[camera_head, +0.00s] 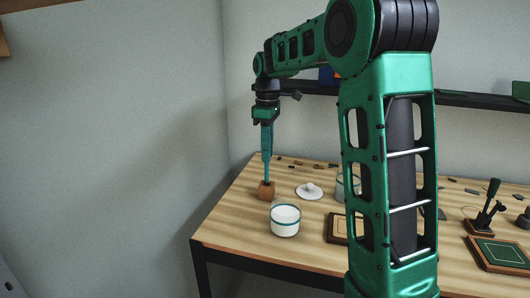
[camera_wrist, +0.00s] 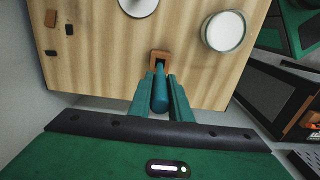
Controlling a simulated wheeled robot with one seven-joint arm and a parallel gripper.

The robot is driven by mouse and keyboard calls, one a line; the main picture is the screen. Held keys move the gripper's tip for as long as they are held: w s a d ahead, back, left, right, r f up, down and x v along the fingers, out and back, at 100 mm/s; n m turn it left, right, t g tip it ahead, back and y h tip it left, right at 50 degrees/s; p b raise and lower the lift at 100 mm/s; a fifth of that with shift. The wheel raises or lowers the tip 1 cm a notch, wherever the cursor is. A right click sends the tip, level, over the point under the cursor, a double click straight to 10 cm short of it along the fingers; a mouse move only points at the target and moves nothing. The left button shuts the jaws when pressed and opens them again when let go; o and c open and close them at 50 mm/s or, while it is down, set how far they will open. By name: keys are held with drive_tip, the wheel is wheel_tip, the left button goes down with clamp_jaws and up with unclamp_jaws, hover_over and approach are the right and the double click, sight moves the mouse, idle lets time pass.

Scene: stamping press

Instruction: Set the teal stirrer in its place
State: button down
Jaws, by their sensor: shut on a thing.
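The teal stirrer (camera_wrist: 160,95) is upright between the fingers of my gripper (camera_wrist: 161,77), which is shut on it. In the head view my gripper (camera_head: 267,152) points straight down, and the thin lower part of the stirrer (camera_head: 267,171) shows below the fingers. A small brown wooden block (camera_head: 266,191) stands on the table directly under it. In the wrist view the block (camera_wrist: 160,54) shows a dark opening in its top, and the stirrer lines up with it. The stirrer's lower end meets the block's top; how deep it sits inside is hidden.
A white-filled glass jar (camera_head: 285,221) stands close to the block, nearer the front edge. A white lid (camera_head: 309,191) lies to the right. A wooden frame (camera_head: 339,229) and a green-topped pad (camera_head: 499,253) are farther right. Small scraps lie at the back.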

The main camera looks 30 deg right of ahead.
drive_tip(key=shift+f, duration=3)
drive_tip(key=c, duration=1.6)
unclamp_jaws()
drive_tip(key=shift+o, duration=0.2)
wheel_tip(320, 180, up, 11)
drive_tip(key=shift+f, duration=0.15)
drive_tip(key=s+f+m, duration=0.5)
drive_tip(key=s, duration=0.7)
drive_tip(key=s+d+f+m, duration=0.1)
drive_tip(key=s+f+m, duration=0.4)
drive_tip(key=s, duration=0.7)
drive_tip(key=s+f+m, duration=0.5)
drive_tip(key=s, duration=0.7)
drive_tip(key=shift+s+d+f, duration=0.1)
drive_tip(key=shift+s+d, duration=0.05)
drive_tip(key=shift+s, duration=0.15)
